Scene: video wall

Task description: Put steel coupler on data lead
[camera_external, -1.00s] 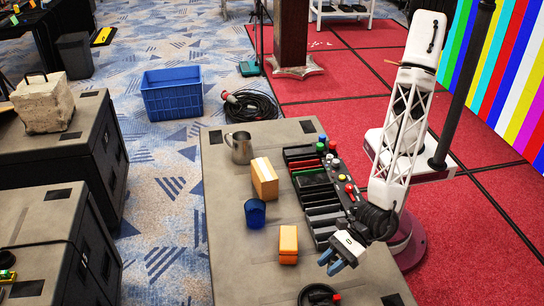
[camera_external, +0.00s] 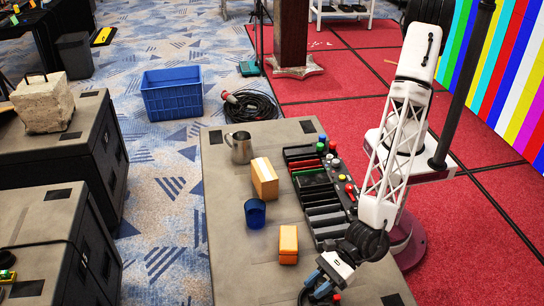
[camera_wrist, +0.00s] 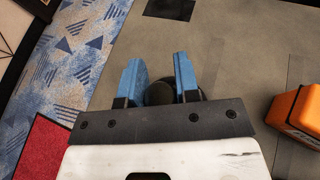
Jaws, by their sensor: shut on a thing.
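My gripper (camera_external: 314,287), with blue fingers, is low over the front end of the grey case top. In the wrist view the fingers (camera_wrist: 160,88) are shut on a dark round piece (camera_wrist: 160,94); this may be the steel coupler, but its metal is not clear. A black coiled lead (camera_external: 322,298), apparently the data lead, lies on the case top under the gripper, with a small red part beside it. A black curve of it shows behind the fingers in the wrist view (camera_wrist: 190,97). Whether the held piece touches the lead cannot be told.
An orange box (camera_external: 288,244) stands close behind the gripper, also at right in the wrist view (camera_wrist: 300,115). A blue cup (camera_external: 255,213), another orange box (camera_external: 265,180), a metal mug (camera_external: 239,148) and a control panel (camera_external: 318,190) stand farther back.

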